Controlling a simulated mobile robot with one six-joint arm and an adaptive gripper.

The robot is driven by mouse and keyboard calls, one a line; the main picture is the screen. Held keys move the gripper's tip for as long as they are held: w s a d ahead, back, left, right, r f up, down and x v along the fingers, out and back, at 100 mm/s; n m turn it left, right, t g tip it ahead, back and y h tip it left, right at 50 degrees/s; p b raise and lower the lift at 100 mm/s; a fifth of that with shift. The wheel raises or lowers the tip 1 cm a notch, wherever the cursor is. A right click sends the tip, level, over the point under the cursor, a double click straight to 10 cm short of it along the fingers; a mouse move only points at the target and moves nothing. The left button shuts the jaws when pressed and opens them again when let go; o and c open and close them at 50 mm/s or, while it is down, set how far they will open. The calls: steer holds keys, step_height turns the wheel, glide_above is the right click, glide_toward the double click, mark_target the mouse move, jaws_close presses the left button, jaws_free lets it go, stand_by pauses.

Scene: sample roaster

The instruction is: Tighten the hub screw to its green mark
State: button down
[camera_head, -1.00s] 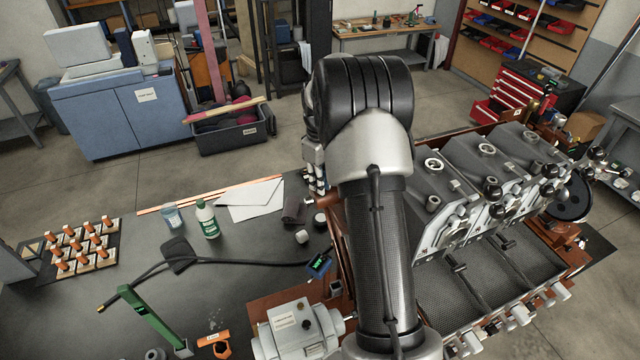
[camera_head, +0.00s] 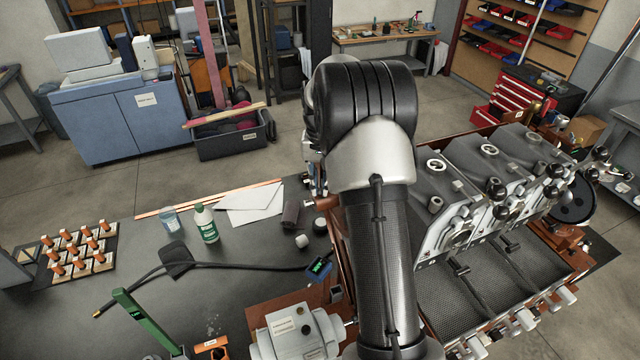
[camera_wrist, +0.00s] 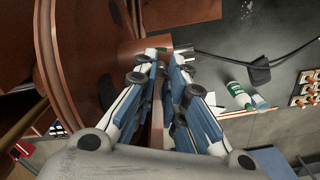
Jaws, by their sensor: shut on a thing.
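In the wrist view my gripper (camera_wrist: 164,58) has its blue and white fingers close together at the edge of a copper-brown cylindrical part (camera_wrist: 127,57). The tips are shut on a small part between them, which I take to be the hub screw. The fingers hide most of it. A small green patch (camera_wrist: 163,54) shows at the tips, but I cannot tell whether it is the mark. In the head view my own arm hides the gripper and the screw.
A large copper-brown round body (camera_wrist: 65,60) is close left of my fingers. The roaster (camera_head: 480,190) stands right of my arm. A grey motor housing (camera_head: 297,330), green-labelled bottle (camera_head: 206,224), black cable (camera_head: 230,264) and green stand (camera_head: 143,322) are on the left bench.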

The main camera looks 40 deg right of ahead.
steer(key=m, duration=0.6)
steer(key=shift+b, duration=0.3)
steer(key=m, duration=0.6)
steer(key=shift+m, duration=0.4)
steer(key=c, duration=1.2)
jaws_free()
steer(key=shift+c, duration=0.2)
step_height(320, 180, up, 12)
